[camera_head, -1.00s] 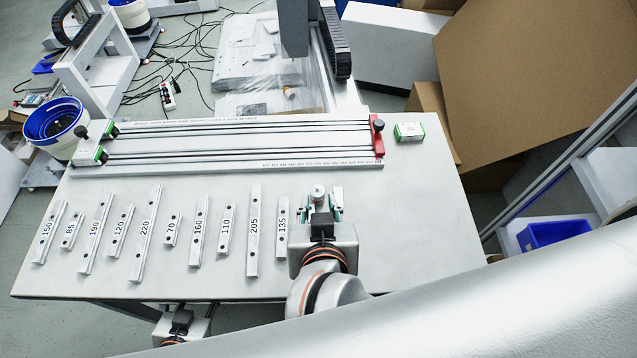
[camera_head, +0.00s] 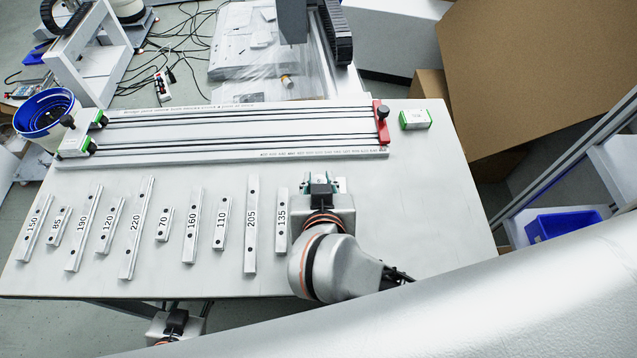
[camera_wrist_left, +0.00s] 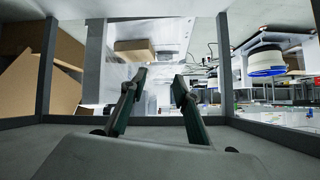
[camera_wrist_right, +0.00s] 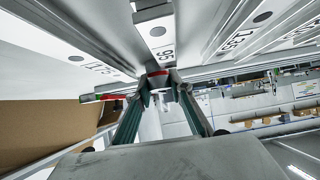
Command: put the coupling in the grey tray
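The coupling does not show clearly in the head view now; the gripper's body covers that spot. In the right wrist view a grey part (camera_wrist_right: 158,82) lies between the fingertips; I cannot tell for sure that it is the coupling, or whether the fingers touch it. My left gripper (camera_wrist_left: 158,79) is open and empty, off the table's front edge. I cannot make out a grey tray.
Several numbered rails (camera_head: 251,225) lie in a row on the white table (camera_head: 430,230). A long rail fixture with a red end piece (camera_head: 381,122) runs behind them. A green-white box (camera_head: 415,119) stands at its right. The table's right part is clear.

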